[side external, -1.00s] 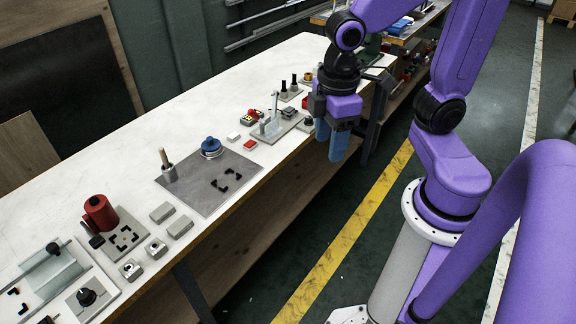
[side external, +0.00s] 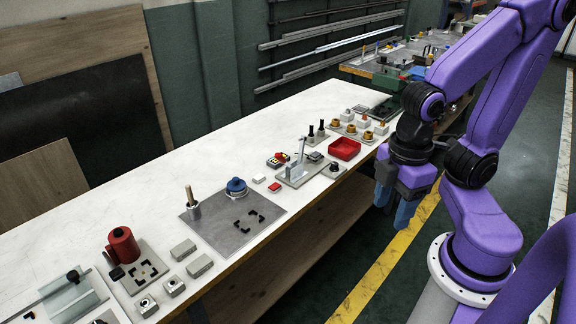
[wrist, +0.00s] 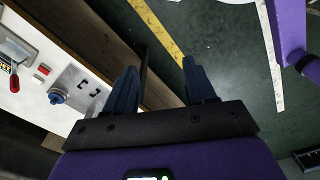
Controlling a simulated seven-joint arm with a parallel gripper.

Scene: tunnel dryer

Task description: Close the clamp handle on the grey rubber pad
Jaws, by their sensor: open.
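The clamp (side external: 298,165) stands on a light grey base plate near the front edge of the white bench, right of the middle in the side view. Its pale handle points up, so the clamp looks open. A small dark pad (side external: 315,157) lies on the plate beside it; I cannot tell for sure that it is the grey rubber pad. My gripper (side external: 393,207) is open and empty, pointing down beyond the bench's front edge, right of the clamp and apart from it. In the wrist view, its two blue fingers (wrist: 160,68) are spread over the floor.
A red tray (side external: 344,148) and brass-topped parts (side external: 366,135) stand right of the clamp. A black knob (side external: 334,168) is close by. A grey plate with a blue knob (side external: 236,187) lies to the left. The back of the bench is clear.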

